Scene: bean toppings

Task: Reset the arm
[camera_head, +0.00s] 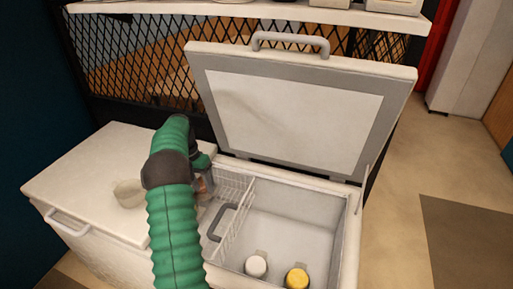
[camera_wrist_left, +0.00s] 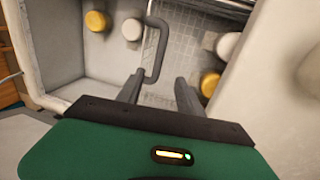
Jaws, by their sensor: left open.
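My left arm, green and ribbed, reaches from the bottom of the head view to the open chest freezer (camera_head: 352,215). Its gripper (camera_head: 206,185) is over the wire basket (camera_head: 235,190) at the freezer's left side, partly hidden by the arm. In the left wrist view the two grey fingers (camera_wrist_left: 157,90) are apart with nothing held between them. The basket's grey handle (camera_wrist_left: 160,45) stands just beyond the fingers; I cannot tell whether they touch. My right gripper is not in view.
A white-topped jar (camera_head: 256,264) and a yellow-topped jar (camera_head: 297,278) stand on the freezer floor. Another white-topped jar (camera_wrist_left: 228,45) and yellow jar (camera_wrist_left: 209,84) show by the basket. The raised lid (camera_head: 300,110) stands behind. A pale bowl (camera_head: 128,193) sits on the closed left lid.

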